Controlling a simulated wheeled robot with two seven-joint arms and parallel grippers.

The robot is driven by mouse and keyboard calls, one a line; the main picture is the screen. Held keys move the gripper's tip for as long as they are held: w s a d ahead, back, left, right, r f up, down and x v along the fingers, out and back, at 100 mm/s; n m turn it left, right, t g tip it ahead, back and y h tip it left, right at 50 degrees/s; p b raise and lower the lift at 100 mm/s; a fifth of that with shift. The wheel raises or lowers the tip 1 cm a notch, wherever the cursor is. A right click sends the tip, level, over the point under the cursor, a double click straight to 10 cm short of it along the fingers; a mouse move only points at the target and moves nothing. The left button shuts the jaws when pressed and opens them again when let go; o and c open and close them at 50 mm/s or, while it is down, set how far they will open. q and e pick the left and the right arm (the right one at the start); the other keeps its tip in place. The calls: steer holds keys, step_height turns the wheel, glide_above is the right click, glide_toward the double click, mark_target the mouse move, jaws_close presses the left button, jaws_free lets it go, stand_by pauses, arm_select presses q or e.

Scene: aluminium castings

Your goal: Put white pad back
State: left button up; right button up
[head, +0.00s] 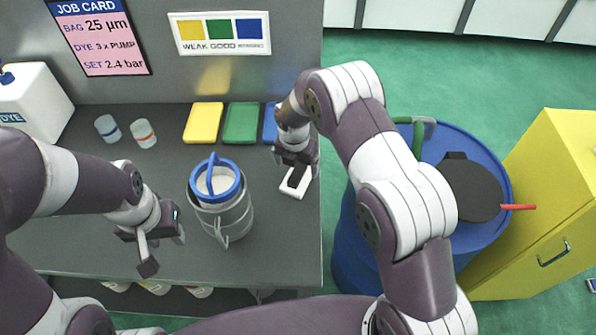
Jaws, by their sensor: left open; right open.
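A white pad (299,191) lies on the dark bench near its right edge. My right gripper (296,176) is directly over the pad, pointing down, with its open fingers at or just above it; I cannot tell whether they touch. My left gripper (163,252) is open and empty over the front left of the bench, left of a metal pot with a blue-rimmed container (216,182) in it. The yellow pad (203,122), green pad (241,123) and blue pad (270,124) lie in a row at the back. My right arm partly hides the blue pad.
A colour sign (220,34) and a job card (98,36) are on the back panel. Two small cups (143,133) and a white dye container (32,103) stand at the left. A blue barrel (355,243) and yellow cabinet (540,210) stand right of the bench.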

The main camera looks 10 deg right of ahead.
mark_target(297, 175)
steer(key=s+d+r+m, duration=0.2)
steer(key=s+r+m, duration=0.4)
steer(key=r, duration=0.5)
steer(key=s+d+r+m, duration=0.1)
steer(key=s+d+m, duration=0.2)
steer(key=s+m, duration=0.5)
steer(key=s+d+r+m, duration=0.2)
steer(key=s+m, duration=0.7)
steer(key=m, duration=0.6)
steer(key=shift+d+y+b, duration=0.35)
steer(key=shift+d+y, duration=0.05)
